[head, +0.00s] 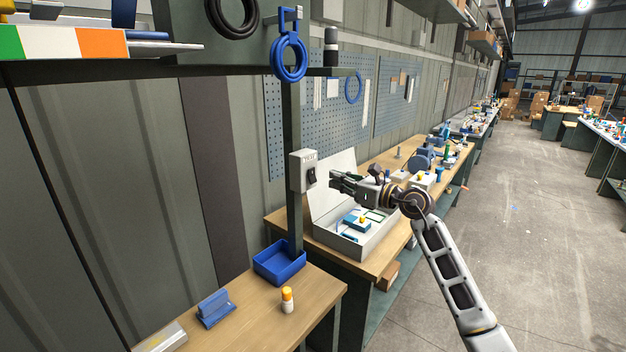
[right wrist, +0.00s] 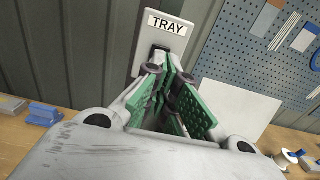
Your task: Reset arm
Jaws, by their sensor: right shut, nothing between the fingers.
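My right arm comes in from the lower right of the head view. Its gripper (head: 340,183) is raised over the open white case on the bench, close to the right of a post-mounted switch box (head: 303,171). In the right wrist view, the right gripper's green-padded fingers (right wrist: 170,90) are together with nothing held. They point at the light switch box labelled TRAY (right wrist: 166,38). The fingertips overlap its dark rocker, and I cannot tell whether they touch it. My left gripper is not in view.
A blue tray (head: 280,264), a blue holder (head: 215,308) and an orange-capped white bottle (head: 287,299) stand on the near bench. The open white case (head: 384,243) lies below my gripper. A grey post (head: 293,222) stands to its left. The floor at right is clear.

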